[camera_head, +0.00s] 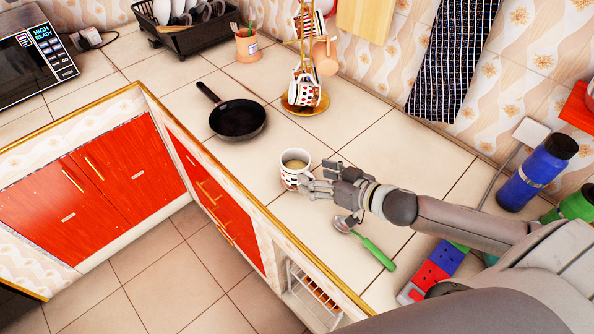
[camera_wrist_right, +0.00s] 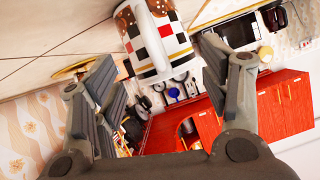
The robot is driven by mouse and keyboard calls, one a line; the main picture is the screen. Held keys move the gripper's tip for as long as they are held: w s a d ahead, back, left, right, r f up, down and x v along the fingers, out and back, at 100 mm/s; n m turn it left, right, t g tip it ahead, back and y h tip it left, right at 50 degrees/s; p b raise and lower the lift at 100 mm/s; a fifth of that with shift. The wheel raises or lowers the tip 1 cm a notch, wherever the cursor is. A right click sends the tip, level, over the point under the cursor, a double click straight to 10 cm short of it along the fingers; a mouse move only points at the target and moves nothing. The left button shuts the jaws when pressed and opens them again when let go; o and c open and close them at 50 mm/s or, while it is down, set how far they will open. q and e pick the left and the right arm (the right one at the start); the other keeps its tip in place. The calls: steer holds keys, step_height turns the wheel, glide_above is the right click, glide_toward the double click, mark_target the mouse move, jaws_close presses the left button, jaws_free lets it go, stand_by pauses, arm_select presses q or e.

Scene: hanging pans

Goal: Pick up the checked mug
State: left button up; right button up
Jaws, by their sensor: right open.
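The checked mug (camera_head: 291,181) stands upright on the tiled counter, white with dark checks and a tan content inside. My right gripper (camera_head: 319,179) is open just to the right of the mug, with its fingers pointing at it. In the right wrist view the mug (camera_wrist_right: 160,38) shows black, white and red checks and sits ahead, between and beyond the two open fingers (camera_wrist_right: 160,72). I cannot tell whether a finger touches it. My left gripper is not in view.
A black pan (camera_head: 238,119) lies behind the mug to the left. A stand with a patterned mug (camera_head: 306,92) is behind it. A green-handled utensil (camera_head: 374,251) lies under my right arm. A blue bottle (camera_head: 537,173) stands at the right. The counter's front edge is close to the mug.

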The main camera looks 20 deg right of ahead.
steer(key=shift+x, duration=1.4)
steer(key=c, duration=1.3)
steer(key=shift+d+r, duration=0.1)
steer(key=shift+r, duration=0.1)
steer(key=shift+r, duration=0.75)
steer(key=s+a+r+p, duration=0.2)
steer(key=s+a+r, duration=0.6)
steer(key=s+r, duration=0.3)
steer(key=shift+a, duration=0.15)
